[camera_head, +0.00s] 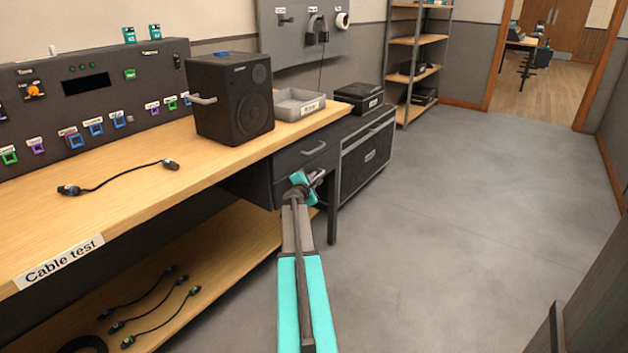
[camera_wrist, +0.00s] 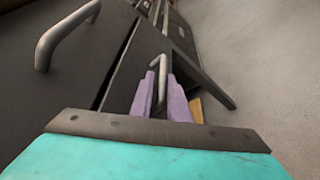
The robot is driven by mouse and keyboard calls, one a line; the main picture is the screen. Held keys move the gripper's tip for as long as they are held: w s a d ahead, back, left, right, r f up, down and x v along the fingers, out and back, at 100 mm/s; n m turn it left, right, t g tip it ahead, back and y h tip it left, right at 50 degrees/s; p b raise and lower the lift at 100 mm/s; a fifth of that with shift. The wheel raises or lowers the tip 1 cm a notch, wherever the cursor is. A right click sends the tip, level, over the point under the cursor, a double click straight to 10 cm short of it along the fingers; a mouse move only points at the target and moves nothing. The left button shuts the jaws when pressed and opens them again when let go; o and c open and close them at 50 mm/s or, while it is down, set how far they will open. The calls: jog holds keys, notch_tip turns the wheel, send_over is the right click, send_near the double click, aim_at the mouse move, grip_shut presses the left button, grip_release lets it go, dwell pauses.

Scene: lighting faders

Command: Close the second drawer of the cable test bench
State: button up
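The cable test bench (camera_head: 225,165) has a wooden top and dark drawers under its right end. The upper drawer (camera_head: 290,162) has a grey bar handle (camera_head: 313,148), which also shows at the left of the wrist view (camera_wrist: 68,32). The second drawer is below it, largely hidden by my arm in the head view; its front (camera_wrist: 122,88) and handle (camera_wrist: 160,62) show in the wrist view. How far it stands out is hard to tell. My gripper (camera_wrist: 161,82) is at this handle, its purple fingers apart, with the handle just beyond or between their tips.
A bench leg (camera_head: 332,205) stands just right of the drawers, with a dark case (camera_head: 368,150) beyond it. A speaker (camera_head: 232,97) and a grey tray (camera_head: 297,103) sit on the bench. The floor (camera_head: 450,210) to the right is clear.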

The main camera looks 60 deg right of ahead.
jog(key=p+v, duration=0.1)
jog(key=v, duration=1.2)
jog(key=shift+a+p, duration=0.3)
jog(key=shift+r, duration=0.1)
dwell(0.4)
jog(key=w+a+f+m+g+y+p, duration=0.1)
jog(key=w+a+f+m+y+p, duration=0.1)
jog(key=a+f+p, duration=0.5)
jog(key=w+a+f+m+y, duration=0.25)
jog(key=a+f, duration=0.25)
jog(key=a, duration=0.6)
jog(key=s+a+f+m+g+y+p, duration=0.1)
jog(key=s+a+f+y+p, duration=0.2)
jog(key=a, duration=0.6)
jog(key=a+f+m+g+y+p, duration=0.1)
jog(key=a+f+p, duration=0.3)
jog(key=a, duration=0.6)
jog(key=s+a+f+m+g+y+p, duration=0.1)
jog(key=s+a+g+y+p, duration=0.1)
jog(key=s+a, duration=0.5)
jog(key=s+a+f+m+g+y+p, duration=0.1)
jog(key=s+a+p, duration=0.3)
jog(key=s+a, duration=0.4)
jog(key=s+a+f+m+g+y+p, duration=0.1)
jog(key=s+a+g+y+p, duration=0.2)
jog(key=s+a, duration=0.5)
jog(key=a, duration=0.9)
jog(key=shift+s+a, duration=0.15)
jog(key=shift+a, duration=0.15)
